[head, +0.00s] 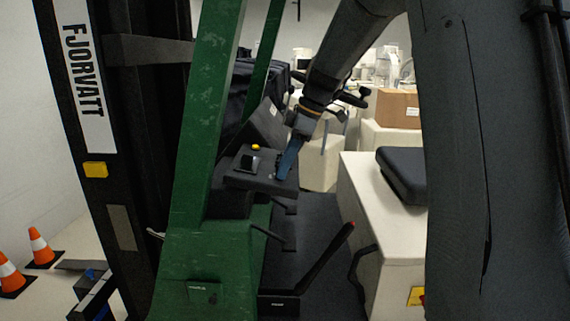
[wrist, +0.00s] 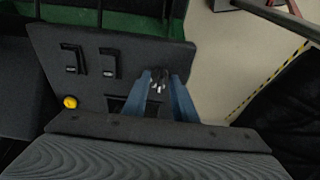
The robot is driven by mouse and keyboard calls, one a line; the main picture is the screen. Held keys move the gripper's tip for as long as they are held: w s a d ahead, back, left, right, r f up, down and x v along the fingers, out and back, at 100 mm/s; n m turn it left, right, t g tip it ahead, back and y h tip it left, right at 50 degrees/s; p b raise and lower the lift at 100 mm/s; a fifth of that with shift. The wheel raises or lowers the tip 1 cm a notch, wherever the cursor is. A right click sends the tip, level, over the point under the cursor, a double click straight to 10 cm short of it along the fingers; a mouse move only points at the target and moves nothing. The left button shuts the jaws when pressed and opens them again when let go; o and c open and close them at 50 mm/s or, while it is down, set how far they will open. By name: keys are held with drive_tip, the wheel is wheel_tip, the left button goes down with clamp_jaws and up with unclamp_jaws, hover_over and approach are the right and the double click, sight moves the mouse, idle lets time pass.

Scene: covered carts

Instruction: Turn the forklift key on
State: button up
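The forklift's dark dashboard panel (head: 262,183) is in the middle of the head view and fills the upper middle of the wrist view (wrist: 112,45). A small dark and silvery shape, apparently the key (wrist: 158,80), shows between my blue fingers in the wrist view. My gripper (head: 281,176) reaches down to the right side of the panel. In the wrist view its fingers (wrist: 158,78) are apart, one on each side of the key. Contact with the key cannot be made out. The key's turn angle is unclear, and the key is hidden in the head view.
A yellow button (wrist: 70,102) and two slotted levers (wrist: 73,59) are on the panel. A green pillar (head: 203,130) stands left of my arm. A black seat (head: 403,175) on a white body is at right. Traffic cones (head: 40,248) stand at lower left.

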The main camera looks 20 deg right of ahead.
clamp_jaws()
drive_tip(key=shift+m, duration=0.3)
drive_tip(key=m+t, duration=0.1)
drive_tip(key=m, duration=0.4)
drive_tip(key=shift+s+a+m+h, duration=0.1)
drive_tip(key=shift+m+h, duration=0.2)
drive_tip(key=shift+h, duration=0.1)
drive_tip(key=m, duration=0.3)
drive_tip(key=m+p, duration=0.1)
drive_tip(key=m, duration=0.1)
drive_tip(key=shift+r+m+t+h+p, duration=0.1)
drive_tip(key=shift+m+t+h+p, duration=0.2)
drive_tip(key=shift+m+h, duration=0.1)
unclamp_jaws()
